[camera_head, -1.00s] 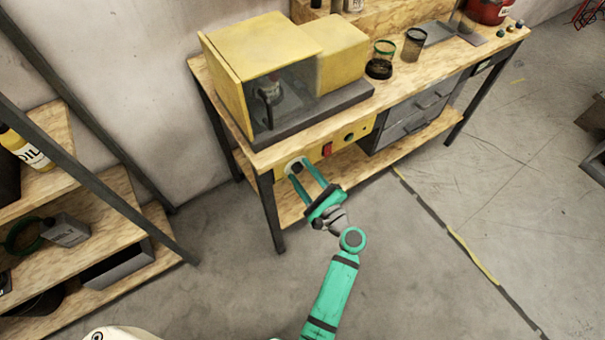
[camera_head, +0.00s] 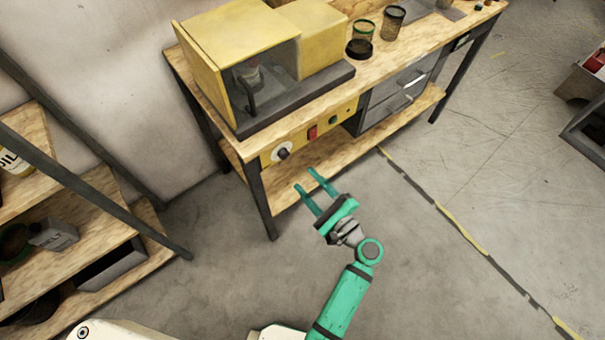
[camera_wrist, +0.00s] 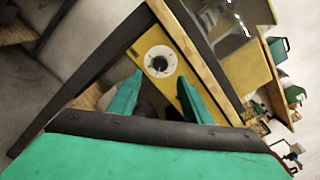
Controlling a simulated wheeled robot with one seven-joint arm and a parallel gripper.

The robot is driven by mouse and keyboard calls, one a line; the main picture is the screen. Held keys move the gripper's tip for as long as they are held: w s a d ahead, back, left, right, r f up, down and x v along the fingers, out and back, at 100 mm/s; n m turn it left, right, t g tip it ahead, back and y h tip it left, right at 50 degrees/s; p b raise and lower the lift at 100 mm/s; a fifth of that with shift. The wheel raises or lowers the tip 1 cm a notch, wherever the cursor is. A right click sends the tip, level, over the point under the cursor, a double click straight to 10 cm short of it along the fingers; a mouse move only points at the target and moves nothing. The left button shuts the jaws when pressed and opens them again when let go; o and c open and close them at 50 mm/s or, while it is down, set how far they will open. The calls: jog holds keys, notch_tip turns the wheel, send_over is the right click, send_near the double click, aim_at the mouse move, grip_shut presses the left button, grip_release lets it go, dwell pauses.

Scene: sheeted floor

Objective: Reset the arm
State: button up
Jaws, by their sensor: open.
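My green gripper (camera_head: 306,181) is open and empty in the head view, in front of the workbench's front edge and below its yellow control panel (camera_head: 298,141). The two fingers point toward the bench and are apart from it. In the wrist view my gripper (camera_wrist: 160,90) shows its two spread fingers, with a round dial (camera_wrist: 160,61) on the yellow panel seen beyond and between them. The dial also shows in the head view (camera_head: 283,153), beyond the fingertips and clear of them.
The wooden workbench (camera_head: 330,86) carries a yellow machine (camera_head: 235,50) with a clear front and mesh cups (camera_head: 393,22). A shelf rack (camera_head: 95,215) stands at left. The grey floor (camera_head: 450,270) to the right is open, crossed by a taped line.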

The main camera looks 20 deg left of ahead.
jog(key=shift+s+d, duration=0.15)
jog(key=shift+d, duration=0.2)
dwell(0.3)
jog(key=s+d+f+n+h, duration=0.1)
jog(key=s+d+f+h, duration=0.1)
jog(key=s+f+h, duration=0.6)
jog(key=s+d+f+n+h, duration=0.3)
jog(key=s+d+f+n, duration=0.1)
jog(key=s, duration=0.4)
jog(key=s+d+r+n+t+h, duration=0.1)
jog(key=s+r+n+t, duration=0.1)
jog(key=s+r+n, duration=0.4)
jog(key=s+d+r+n+t+h, duration=0.1)
jog(key=s+r+n+t+h, duration=0.1)
jog(key=s+r+n, duration=0.4)
notch_tip(320, 180, up, 5)
jog(key=shift+s+r, duration=0.2)
jog(key=shift+s, duration=0.1)
